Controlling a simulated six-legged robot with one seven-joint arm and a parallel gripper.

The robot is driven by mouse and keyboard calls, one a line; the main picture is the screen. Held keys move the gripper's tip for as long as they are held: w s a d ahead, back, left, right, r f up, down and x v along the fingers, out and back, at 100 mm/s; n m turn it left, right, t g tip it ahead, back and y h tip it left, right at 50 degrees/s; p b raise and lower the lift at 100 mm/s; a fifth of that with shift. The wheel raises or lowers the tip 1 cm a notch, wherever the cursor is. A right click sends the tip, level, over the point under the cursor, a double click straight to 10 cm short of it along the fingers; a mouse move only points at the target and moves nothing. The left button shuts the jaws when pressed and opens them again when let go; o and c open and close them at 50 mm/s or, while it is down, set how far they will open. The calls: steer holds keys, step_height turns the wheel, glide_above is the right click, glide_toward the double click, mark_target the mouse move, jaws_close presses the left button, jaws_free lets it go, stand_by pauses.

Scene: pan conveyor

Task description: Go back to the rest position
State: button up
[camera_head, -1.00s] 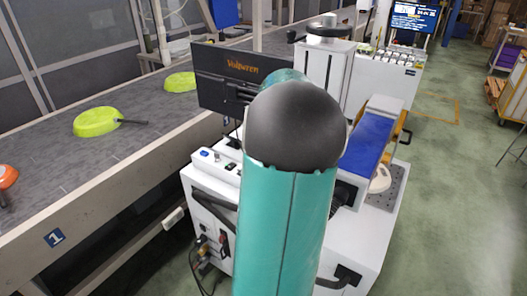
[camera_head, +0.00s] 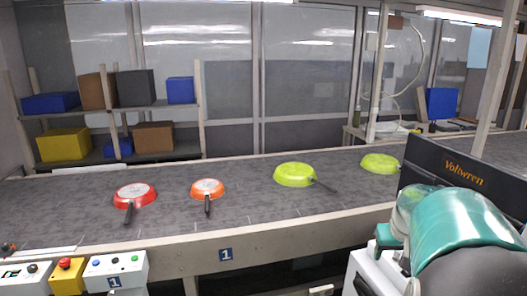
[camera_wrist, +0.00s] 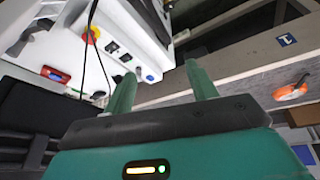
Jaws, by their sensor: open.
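My gripper (camera_wrist: 162,88) shows in the wrist view with its two green fingers apart and nothing between them. It is in the air, with a white machine beyond it at the upper left and the conveyor's side at the upper right. In the head view my teal and dark grey arm fills the lower right corner, and the gripper itself is not seen there.
The conveyor (camera_head: 250,212) crosses the head view. On it lie a red pan (camera_head: 134,193), an orange pan (camera_head: 207,187), a lime pan (camera_head: 294,173) and another lime pan (camera_head: 379,162). A dark Voltwren panel (camera_head: 440,165) stands at right. A shelf (camera_head: 110,107) holds several boxes behind.

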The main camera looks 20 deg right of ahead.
steer(key=w+a+r+n+t, duration=0.1)
steer(key=a+r+n, duration=0.1)
steer(key=a, duration=0.9)
steer(key=w+a+r+n, duration=0.1)
steer(key=a+r, duration=0.1)
steer(key=a, duration=0.8)
steer(key=s+a+n+y, duration=0.1)
steer(key=s+a, duration=0.3)
steer(key=a, duration=0.4)
steer(key=s+a+f+n+t+y, duration=0.1)
steer(key=s+a, duration=0.3)
steer(key=a, duration=0.4)
steer(key=shift+s+a+n+y, duration=0.15)
steer(key=shift+s+n+y, duration=0.05)
steer(key=shift+n+y, duration=0.25)
steer(key=shift+f, duration=0.1)
steer(key=c, duration=0.5)
steer(key=shift+o, duration=0.2)
steer(key=shift+d, duration=0.2)
